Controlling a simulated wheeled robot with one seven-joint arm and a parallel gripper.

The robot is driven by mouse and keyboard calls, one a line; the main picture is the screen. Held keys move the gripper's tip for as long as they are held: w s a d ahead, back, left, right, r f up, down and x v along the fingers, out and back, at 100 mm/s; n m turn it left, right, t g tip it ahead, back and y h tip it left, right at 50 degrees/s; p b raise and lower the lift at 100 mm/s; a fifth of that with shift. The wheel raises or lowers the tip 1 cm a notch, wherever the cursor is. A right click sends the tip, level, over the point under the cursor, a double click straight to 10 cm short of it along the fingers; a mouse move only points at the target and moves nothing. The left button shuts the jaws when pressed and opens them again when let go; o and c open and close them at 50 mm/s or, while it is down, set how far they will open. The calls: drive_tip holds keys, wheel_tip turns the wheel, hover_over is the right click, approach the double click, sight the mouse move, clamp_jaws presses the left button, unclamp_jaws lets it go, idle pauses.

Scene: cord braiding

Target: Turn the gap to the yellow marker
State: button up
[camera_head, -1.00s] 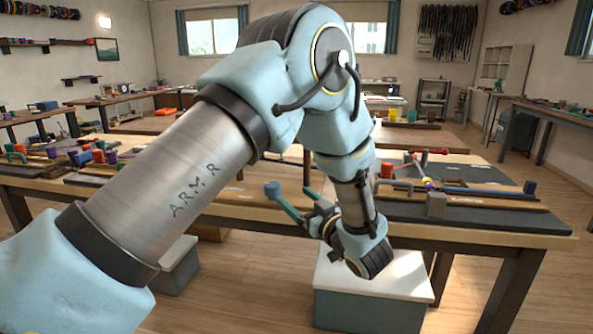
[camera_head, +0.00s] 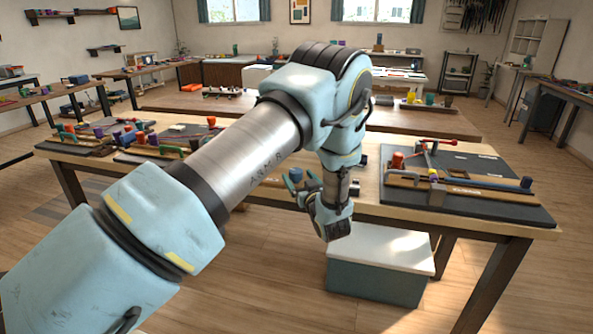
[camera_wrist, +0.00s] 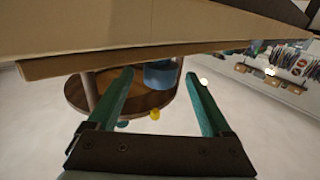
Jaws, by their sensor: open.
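A round brown wooden disc (camera_wrist: 70,92) shows in the wrist view, with a blue cylinder (camera_wrist: 160,80) on it. A yellow marker dot (camera_wrist: 155,114) shows near its rim, a teal dot (camera_wrist: 122,123) to the left and a whitish dot (camera_wrist: 203,81) to the right. I cannot make out the gap. My gripper (camera_wrist: 159,73) is open; its two green fingers reach towards the disc, with the blue cylinder between their tips in the picture. I cannot tell whether they touch it. In the head view my gripper (camera_head: 300,181) is beside the blue cylinder (camera_head: 297,173) at the bench's front edge.
The wooden bench (camera_head: 400,212) runs across in front of me. A dark mat (camera_head: 515,212) at its right holds rods and a red-handled tool (camera_head: 436,142). Several coloured pieces lie on its left. A white-topped box (camera_head: 385,248) stands on the floor below my gripper.

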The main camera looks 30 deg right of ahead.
drive_tip(key=shift+w+d, duration=0.2)
drive_tip(key=shift+w, duration=1.2)
